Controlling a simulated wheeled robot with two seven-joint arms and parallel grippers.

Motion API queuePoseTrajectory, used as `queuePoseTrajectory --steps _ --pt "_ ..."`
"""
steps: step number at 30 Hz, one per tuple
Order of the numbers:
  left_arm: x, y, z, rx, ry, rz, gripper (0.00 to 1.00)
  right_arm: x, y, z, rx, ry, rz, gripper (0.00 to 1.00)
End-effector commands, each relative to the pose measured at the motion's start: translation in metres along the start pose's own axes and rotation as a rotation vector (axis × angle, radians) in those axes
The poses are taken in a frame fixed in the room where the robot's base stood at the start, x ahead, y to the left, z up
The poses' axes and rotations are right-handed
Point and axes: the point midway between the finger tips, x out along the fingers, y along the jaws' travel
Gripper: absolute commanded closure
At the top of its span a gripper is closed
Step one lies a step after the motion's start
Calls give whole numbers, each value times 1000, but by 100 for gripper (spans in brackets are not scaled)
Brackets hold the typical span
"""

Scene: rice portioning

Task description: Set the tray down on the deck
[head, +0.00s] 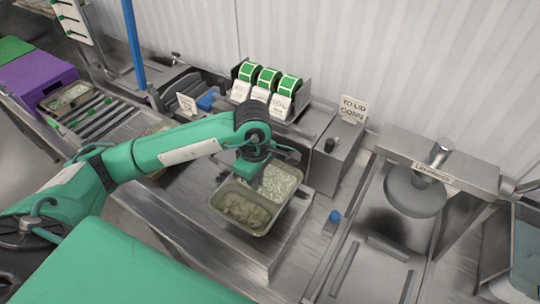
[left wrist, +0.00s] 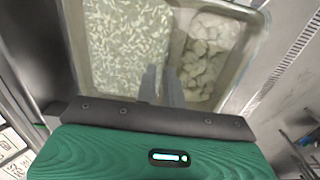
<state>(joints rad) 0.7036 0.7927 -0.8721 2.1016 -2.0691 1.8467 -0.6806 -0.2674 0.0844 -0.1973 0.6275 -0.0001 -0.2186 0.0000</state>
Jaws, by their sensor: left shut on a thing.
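The tray (head: 238,226) is a pale green-grey rectangular tray with two compartments, one with rice-like white grains and one with pale chunks. My left gripper (head: 251,170) is shut on its divider, near the middle of the tray. In the left wrist view, the tray (left wrist: 250,57) fills the top and the gripper's fingers (left wrist: 162,88) reach the divider. In the head view the tray is over a flat steel deck (head: 232,258); I cannot tell whether it touches. My right gripper is out of view.
A steel box with a "TO LID" sign (head: 353,108) stands behind right. Green label rolls (head: 268,78) are behind. A press with a round head (head: 414,192) is at right. A roller conveyor (head: 112,125) is at left.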

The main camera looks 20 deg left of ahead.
Motion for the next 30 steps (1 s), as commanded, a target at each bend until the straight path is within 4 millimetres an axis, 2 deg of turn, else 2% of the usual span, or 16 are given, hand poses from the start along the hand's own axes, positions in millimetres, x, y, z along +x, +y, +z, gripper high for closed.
queuePoseTrajectory --steps 2,9,11,15,21,23,26,30 --pt "0 0 0 1 0 0 100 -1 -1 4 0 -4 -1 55" --pt "0 0 0 1 0 0 100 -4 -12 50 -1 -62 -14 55" --pt "1 0 0 1 0 0 100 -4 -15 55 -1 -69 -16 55" --pt "6 0 0 1 0 -1 100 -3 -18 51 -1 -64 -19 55" --pt "21 0 0 1 0 -2 100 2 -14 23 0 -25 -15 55" --pt "27 -1 0 1 -1 -2 100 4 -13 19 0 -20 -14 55" --pt "37 -1 0 1 -1 -2 100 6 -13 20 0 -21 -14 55" --pt "51 0 0 1 0 1 100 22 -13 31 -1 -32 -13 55"
